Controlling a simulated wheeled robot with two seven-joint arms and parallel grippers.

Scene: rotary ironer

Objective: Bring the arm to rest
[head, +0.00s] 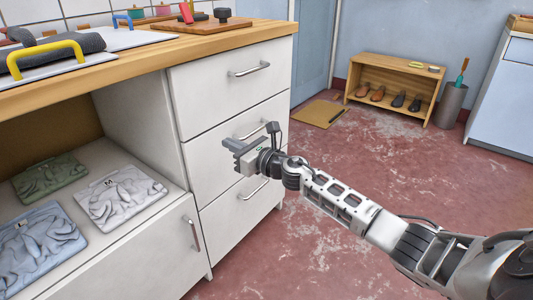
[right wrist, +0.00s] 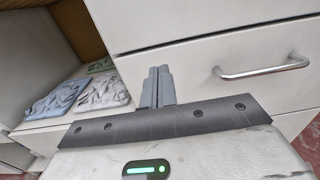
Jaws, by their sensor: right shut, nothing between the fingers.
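My right arm reaches in from the lower right of the head view. Its gripper (head: 232,152) is in front of the white drawer cabinet (head: 226,142), near the middle drawer. The gripper is shut and empty; its two grey fingers (right wrist: 158,88) stand together in the right wrist view. I cannot tell whether they touch the drawer front. My left gripper does not show.
Folded garments, green (head: 48,178), white (head: 120,194) and blue (head: 38,240), lie on the open shelf. An ironer with a yellow handle (head: 45,57) stands on the wooden worktop (head: 210,40). A shoe bench (head: 397,67) is at the back. The red floor to the right is largely clear.

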